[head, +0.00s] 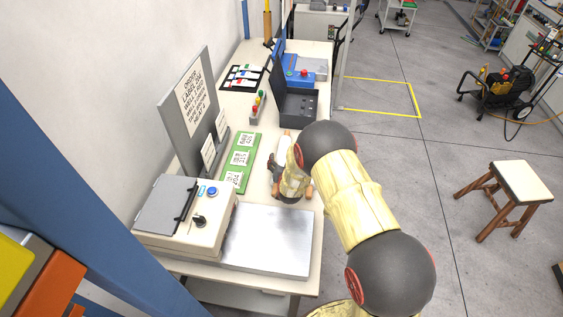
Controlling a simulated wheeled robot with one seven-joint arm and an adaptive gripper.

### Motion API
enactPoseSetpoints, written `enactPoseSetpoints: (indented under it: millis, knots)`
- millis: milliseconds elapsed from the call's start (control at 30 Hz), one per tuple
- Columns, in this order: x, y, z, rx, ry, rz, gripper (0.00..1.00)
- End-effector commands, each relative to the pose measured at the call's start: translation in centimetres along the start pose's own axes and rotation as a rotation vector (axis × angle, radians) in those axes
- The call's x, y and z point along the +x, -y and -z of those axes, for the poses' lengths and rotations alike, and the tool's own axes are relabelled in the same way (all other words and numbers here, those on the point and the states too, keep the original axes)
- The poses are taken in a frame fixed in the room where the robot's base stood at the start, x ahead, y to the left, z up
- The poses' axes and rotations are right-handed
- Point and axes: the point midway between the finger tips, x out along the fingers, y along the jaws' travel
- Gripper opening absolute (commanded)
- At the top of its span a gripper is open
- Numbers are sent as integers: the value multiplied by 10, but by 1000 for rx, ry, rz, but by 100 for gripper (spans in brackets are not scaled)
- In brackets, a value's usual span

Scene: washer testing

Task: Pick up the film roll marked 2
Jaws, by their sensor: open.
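I cannot make out any film roll marked 2; no numeral 2 is legible in the head view. My gripper (291,187) is low over the middle of the workbench, just right of a green board (249,143) with white lettered cards. It is open, but the arm hides much of it and the space between its fingers. A small pale object (284,143) shows just beyond the gripper; I cannot tell what it is.
On the workbench (229,116), a control box (216,222) and flat metal plate (268,243) are at the near end. A grey sign panel (190,107) stands left. A dark open bin (299,107), blue device (304,66) and black rack (240,78) are farther back. A stool (520,184) stands right.

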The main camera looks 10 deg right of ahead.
Motion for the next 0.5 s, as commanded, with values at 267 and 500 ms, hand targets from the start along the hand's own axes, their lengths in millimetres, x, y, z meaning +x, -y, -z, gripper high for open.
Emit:
enactPoseSetpoints:
  millis: [267,500]
  knots:
    - [23,0,0,0,0,0,65]
    - [23,0,0,0,0,0,63]
